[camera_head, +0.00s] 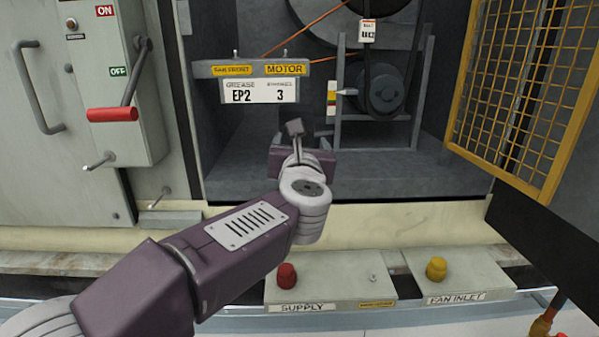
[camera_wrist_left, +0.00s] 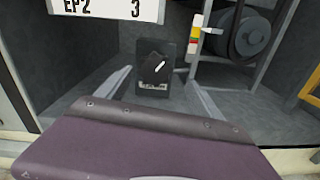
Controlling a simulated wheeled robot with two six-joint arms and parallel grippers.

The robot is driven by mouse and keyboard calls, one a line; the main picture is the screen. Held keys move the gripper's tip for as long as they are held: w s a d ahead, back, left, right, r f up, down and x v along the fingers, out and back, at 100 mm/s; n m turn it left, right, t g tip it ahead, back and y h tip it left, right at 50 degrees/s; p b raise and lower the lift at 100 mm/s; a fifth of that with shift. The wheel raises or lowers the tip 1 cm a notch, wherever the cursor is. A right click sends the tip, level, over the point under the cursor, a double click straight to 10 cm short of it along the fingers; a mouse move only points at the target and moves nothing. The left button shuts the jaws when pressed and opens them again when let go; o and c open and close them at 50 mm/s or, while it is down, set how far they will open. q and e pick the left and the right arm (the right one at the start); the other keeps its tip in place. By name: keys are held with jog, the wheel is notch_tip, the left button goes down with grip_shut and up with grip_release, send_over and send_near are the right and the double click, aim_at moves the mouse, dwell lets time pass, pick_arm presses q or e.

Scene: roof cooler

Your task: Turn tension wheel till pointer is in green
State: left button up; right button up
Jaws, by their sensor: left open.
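A black knob (camera_wrist_left: 154,68) with a white mark stands on a small dark plate inside the bay; it may be the tension wheel. My left gripper (camera_head: 296,130) is open and empty, reaching into the bay. In the left wrist view its two fingers point toward the knob, one on each side and apart from it.
A grease sign (camera_head: 259,91) hangs above the gripper. A belt pulley (camera_head: 384,88) and its frame stand behind the scale. The open yellow mesh guard (camera_head: 528,85) is at right, the red switch handle (camera_head: 112,114) at left. Red (camera_head: 287,276) and yellow (camera_head: 436,268) knobs are in front.

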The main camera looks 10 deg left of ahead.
pick_arm(q)
jog(key=shift+n+y, duration=0.3)
jog(key=shift+n, duration=0.6)
jog(key=x, duration=0.8)
jog(key=shift+w+a+f, duration=0.15)
jog(key=shift+w+a, duration=0.1)
jog(key=shift+a, duration=0.15)
jog(key=c, duration=1.3)
pick_arm(e)
jog(key=shift+f, duration=0.35)
pick_arm(q)
jog(key=shift+p, duration=0.35)
pick_arm(e)
jog(key=shift+r, duration=0.1)
